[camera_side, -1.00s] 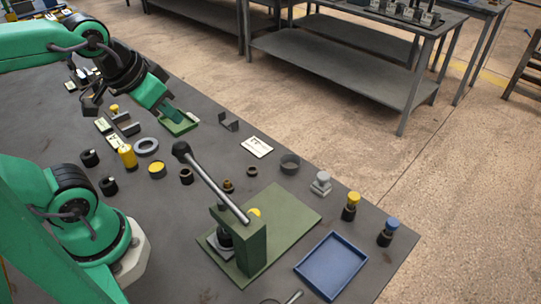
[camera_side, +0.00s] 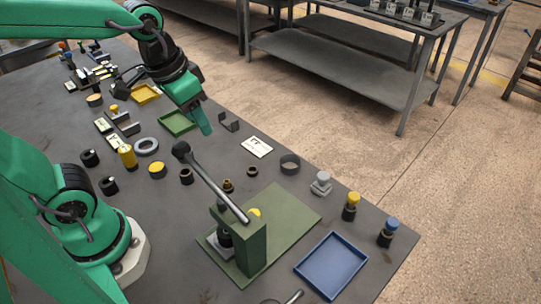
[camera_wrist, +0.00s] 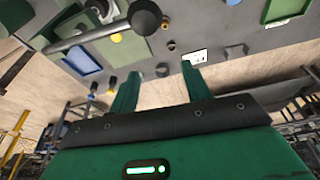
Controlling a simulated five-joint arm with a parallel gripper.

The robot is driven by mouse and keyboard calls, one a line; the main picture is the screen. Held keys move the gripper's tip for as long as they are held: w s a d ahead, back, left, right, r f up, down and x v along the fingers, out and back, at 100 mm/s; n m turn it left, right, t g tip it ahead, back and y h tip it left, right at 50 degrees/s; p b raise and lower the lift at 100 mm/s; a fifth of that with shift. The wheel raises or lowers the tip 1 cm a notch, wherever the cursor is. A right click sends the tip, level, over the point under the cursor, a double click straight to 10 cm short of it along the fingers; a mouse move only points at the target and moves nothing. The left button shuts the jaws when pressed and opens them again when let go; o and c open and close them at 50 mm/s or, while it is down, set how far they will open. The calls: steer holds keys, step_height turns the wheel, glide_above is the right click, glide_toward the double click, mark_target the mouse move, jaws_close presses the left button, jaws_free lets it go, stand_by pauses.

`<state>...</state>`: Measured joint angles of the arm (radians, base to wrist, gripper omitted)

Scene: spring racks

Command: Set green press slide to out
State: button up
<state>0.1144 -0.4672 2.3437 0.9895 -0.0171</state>
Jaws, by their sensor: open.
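The green press stands on a green base plate (camera_side: 292,212) at the front of the table. Its upright green body (camera_side: 252,246) carries a grey lever (camera_side: 217,186) that slants up to a black ball knob (camera_side: 182,149). A grey square piece (camera_side: 217,247) sits low at the body's left side; I cannot tell whether it is the slide. My gripper (camera_side: 204,124) is in the air beyond the knob, apart from it. In the wrist view my gripper (camera_wrist: 160,72) is open and empty, with the knob (camera_wrist: 145,17) above its fingers and the lever (camera_wrist: 92,36) running left.
A blue tray (camera_side: 331,266) lies right of the press. A green tray (camera_side: 178,123) and a yellow tray (camera_side: 145,94) lie at the back. Several small parts lie left of the lever.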

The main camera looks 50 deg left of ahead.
steer(key=w+d+f+m+g, duration=0.2)
steer(key=w+d+f+g, duration=0.25)
steer(key=d, duration=0.25)
steer(key=m+g+y, duration=0.1)
steer(key=g+y, duration=0.1)
steer(key=g, duration=0.1)
glide_toward(257, 212)
steer(key=shift+s+f, duration=0.2)
steer(key=shift+s, duration=0.3)
steer(key=shift+x, duration=3.9)
steer(key=shift+a, duration=0.1)
steer(key=shift+c, duration=0.2)
steer(key=shift+w, duration=0.1)
jaws_close()
